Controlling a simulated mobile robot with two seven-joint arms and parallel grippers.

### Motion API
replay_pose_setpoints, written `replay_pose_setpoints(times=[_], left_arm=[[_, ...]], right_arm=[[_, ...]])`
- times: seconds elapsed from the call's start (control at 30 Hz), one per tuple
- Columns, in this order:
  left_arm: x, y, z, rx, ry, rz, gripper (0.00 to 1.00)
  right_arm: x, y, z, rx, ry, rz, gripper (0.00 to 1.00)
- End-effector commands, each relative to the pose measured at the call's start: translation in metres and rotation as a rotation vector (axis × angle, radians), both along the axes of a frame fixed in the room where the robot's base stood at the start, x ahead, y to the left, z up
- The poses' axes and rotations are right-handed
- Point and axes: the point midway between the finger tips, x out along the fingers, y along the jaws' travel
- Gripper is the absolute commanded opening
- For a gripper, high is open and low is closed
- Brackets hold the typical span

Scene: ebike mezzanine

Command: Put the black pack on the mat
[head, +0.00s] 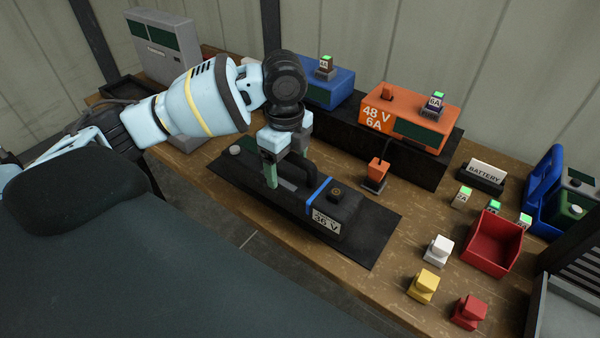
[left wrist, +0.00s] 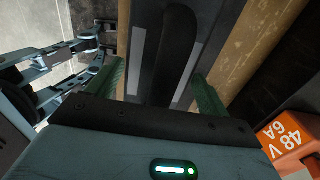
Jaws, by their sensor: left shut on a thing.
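The black pack (head: 345,208) has a carrying handle, a blue strap and a "36 V" label. It is upright over the dark mat (head: 372,246) on the wooden bench; I cannot tell whether its underside touches the mat. My left gripper (head: 287,168) points down onto the pack, with its green fingers on either side of the handle, shut on it. In the left wrist view the pack (left wrist: 138,50) lies between the two green fingers (left wrist: 158,90), with the dark handle running up the middle. My right gripper is not in view.
Behind the mat, a black riser carries an orange "48 V 6A" charger (head: 415,118) and a blue charger (head: 328,90). An orange plug (head: 375,175) stands at the mat's back edge. A red bin (head: 492,245) and several small coloured blocks are to the right.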

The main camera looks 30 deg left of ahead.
Motion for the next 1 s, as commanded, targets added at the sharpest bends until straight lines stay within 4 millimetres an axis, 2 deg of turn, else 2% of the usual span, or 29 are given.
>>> replay_pose_setpoints(times=[0.03, 0.2, 0.57, 0.73, 1.0], left_arm=[[0.006, 0.007, 0.006, -0.003, -0.015, 0.004, 0.09], [0.013, 0.023, 0.005, -0.003, -0.015, 0.002, 0.09], [0.017, 0.03, 0.004, -0.003, -0.016, 0.0, 0.09], [0.023, 0.044, 0.003, -0.001, -0.016, 0.004, 0.09], [0.022, 0.042, -0.026, -0.001, -0.016, 0.0, 0.09]], right_arm=[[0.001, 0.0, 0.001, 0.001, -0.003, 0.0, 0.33], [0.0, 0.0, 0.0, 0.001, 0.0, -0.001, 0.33], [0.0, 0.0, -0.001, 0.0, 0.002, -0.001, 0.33], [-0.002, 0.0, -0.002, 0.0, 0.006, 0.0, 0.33], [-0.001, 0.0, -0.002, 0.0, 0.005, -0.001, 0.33]])
